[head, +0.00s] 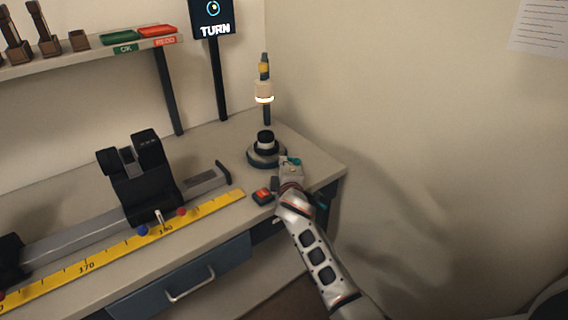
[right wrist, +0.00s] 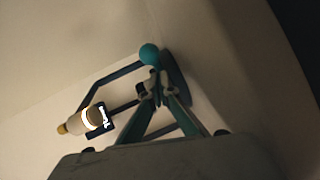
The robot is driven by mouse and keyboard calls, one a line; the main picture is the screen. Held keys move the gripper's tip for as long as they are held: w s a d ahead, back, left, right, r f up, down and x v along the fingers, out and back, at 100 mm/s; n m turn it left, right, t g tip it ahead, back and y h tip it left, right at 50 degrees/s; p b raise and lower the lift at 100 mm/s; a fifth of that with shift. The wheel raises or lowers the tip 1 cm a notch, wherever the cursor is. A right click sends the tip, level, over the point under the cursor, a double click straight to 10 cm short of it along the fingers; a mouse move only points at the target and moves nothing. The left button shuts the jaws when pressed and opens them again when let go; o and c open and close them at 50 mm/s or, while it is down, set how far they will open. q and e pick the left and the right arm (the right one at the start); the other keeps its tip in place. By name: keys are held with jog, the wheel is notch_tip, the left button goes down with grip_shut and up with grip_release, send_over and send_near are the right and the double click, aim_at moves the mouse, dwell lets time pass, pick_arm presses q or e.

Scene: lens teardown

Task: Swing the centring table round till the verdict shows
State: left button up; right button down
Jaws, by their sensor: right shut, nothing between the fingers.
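The centring table (head: 262,158) is a dark round base near the bench's right end, with a black-and-white round piece (head: 265,141) on top. A teal ball knob (right wrist: 149,54) shows in the right wrist view, just beyond the tips of my right gripper (right wrist: 156,88). In the head view my right gripper (head: 290,168) is at the near right side of the table. Its teal fingers are shut with nothing between them; I cannot tell whether they touch the knob. The screen (head: 213,18) reads "TURN" under a ring with a dot. My left gripper is not in view.
A lit lamp on a post (head: 264,92) stands behind the table. A small red-topped box (head: 262,196) lies left of my right gripper. A black carriage (head: 140,175) on a rail and a yellow ruler (head: 90,267) fill the left. A shelf (head: 90,55) holds green OK and red REDO trays.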

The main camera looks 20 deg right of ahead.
jog(key=shift+w+d+r+n+y+p, duration=0.15)
jog(key=shift+r+n+y+p, duration=0.2)
jog(key=shift+p, duration=0.3)
jog(key=shift+f, duration=0.1)
jog(key=shift+y+p, duration=0.25)
jog(key=shift+p, duration=0.05)
